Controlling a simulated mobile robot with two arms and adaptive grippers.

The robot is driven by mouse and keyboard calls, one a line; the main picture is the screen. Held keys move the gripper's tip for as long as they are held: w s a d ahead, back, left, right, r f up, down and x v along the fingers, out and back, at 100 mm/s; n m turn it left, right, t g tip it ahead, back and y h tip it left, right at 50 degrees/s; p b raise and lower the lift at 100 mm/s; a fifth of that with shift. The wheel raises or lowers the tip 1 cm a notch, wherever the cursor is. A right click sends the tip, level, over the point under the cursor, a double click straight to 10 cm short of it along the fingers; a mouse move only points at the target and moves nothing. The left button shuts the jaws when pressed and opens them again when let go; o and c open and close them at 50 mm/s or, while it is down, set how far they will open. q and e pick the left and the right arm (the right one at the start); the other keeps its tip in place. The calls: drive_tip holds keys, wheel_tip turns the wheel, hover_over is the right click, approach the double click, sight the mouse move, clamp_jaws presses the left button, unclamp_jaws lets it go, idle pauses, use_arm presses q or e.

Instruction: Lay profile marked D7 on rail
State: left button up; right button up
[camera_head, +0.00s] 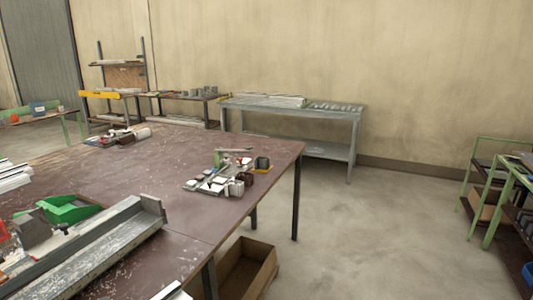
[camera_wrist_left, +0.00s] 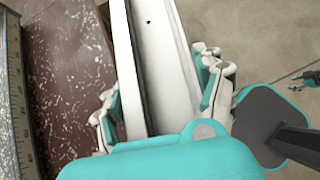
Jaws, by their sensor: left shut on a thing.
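My left gripper (camera_wrist_left: 162,90) is shut on a long white profile (camera_wrist_left: 155,45) in the left wrist view, with a pale finger on each side of it. The profile has a lengthwise channel and a small dark hole. No D7 mark is readable on it. A pale bar end (camera_head: 172,291) at the bottom of the head view may be the same profile. The long grey worn rail (camera_head: 95,250) lies on the brown table at the lower left, with an upright end plate.
The brown table (camera_head: 150,175) holds a green bin (camera_head: 70,209) and a cluster of small parts (camera_head: 222,180). Pale profiles (camera_head: 14,176) are at the left edge. A cardboard box (camera_head: 247,268) stands on the floor. A graduated scale (camera_wrist_left: 14,95) runs beside the table surface in the wrist view.

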use_arm(q)
drive_tip(key=s+d+r+m+g+h, duration=0.2)
drive_tip(key=s+d+r+m, duration=0.15)
drive_tip(key=d, duration=0.45)
drive_tip(key=w+r+n+t+y+p, duration=0.1)
drive_tip(key=w+r+n+y+p, duration=0.25)
drive_tip(key=r, duration=0.55)
drive_tip(key=w+r+n+t+y+p, duration=0.1)
drive_tip(key=w+r+n+t+p, duration=0.2)
drive_tip(key=r+p, duration=0.4)
drive_tip(key=w+r+n+y+p, duration=0.3)
drive_tip(key=w+r+n, duration=0.1)
drive_tip(key=r, duration=0.6)
wheel_tip(320, 180, down, 5)
drive_tip(key=b, duration=0.4)
drive_tip(key=shift+w+f+b, duration=0.1)
drive_tip(key=shift+w+b, duration=0.05)
drive_tip(key=shift+b, duration=0.25)
drive_tip(key=shift+a+r, duration=0.1)
drive_tip(key=shift+r, duration=0.15)
